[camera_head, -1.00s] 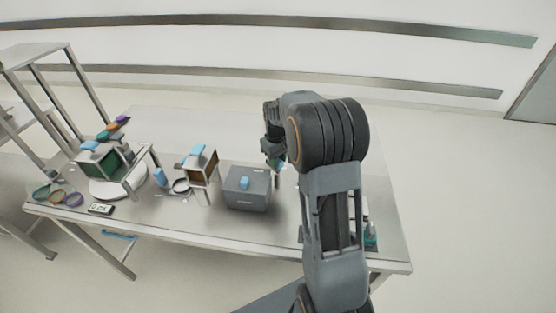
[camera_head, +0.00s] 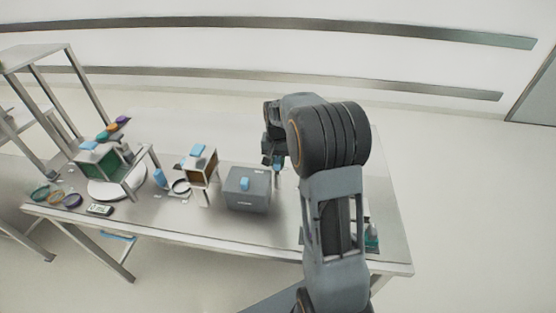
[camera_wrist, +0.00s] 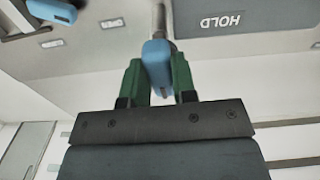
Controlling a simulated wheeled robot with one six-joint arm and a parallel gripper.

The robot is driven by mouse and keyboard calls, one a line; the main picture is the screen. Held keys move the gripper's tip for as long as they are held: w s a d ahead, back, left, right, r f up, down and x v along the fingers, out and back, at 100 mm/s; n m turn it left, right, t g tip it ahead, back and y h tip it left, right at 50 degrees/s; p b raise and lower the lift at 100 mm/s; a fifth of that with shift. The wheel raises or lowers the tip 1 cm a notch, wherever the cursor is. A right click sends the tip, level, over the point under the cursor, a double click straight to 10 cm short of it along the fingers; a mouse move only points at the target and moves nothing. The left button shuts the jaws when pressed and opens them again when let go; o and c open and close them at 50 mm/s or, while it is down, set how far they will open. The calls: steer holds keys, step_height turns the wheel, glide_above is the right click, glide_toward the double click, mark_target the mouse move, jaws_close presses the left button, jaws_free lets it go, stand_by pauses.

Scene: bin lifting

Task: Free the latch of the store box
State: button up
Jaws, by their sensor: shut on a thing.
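In the wrist view, the green fingers of my gripper (camera_wrist: 157,78) are shut on a blue grip (camera_wrist: 157,57) at the end of a metal rod (camera_wrist: 159,20), apparently the latch. A grey face of the box marked HOLD (camera_wrist: 236,20) is to the right of the rod. How the rod joins the box is not clear.
Left of the box stand an open-fronted box with a blue top (camera_head: 200,165) and a green-sided box (camera_head: 100,165) on a white disc. Several coloured rings lie at the table's left end.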

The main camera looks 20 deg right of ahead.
mark_target(277, 159)
steer(key=shift+m, duration=0.3)
stand_by(0.4)
steer(key=o, duration=0.9)
steer(key=shift+r, duration=0.1)
step_height(277, 159, up, 14)
steer(key=shift+f+b, duration=0.2)
steer(key=shift+b, duration=0.15)
steer(key=s+a+f+n+t, duration=0.1)
steer(key=s+a+n, duration=0.1)
steer(key=s, duration=0.5)
steer(key=s+a+f+n+t, duration=0.1)
steer(key=s+a+f+n, duration=0.1)
steer(key=s+a, duration=0.2)
steer(key=s+a+f+n+t, duration=0.2)
steer(key=s+a+n, duration=0.1)
steer(key=s, duration=0.6)
steer(key=shift+s+a+f, duration=0.15)
steer(key=shift+s+a, duration=0.15)
steer(key=shift+a, duration=0.3)
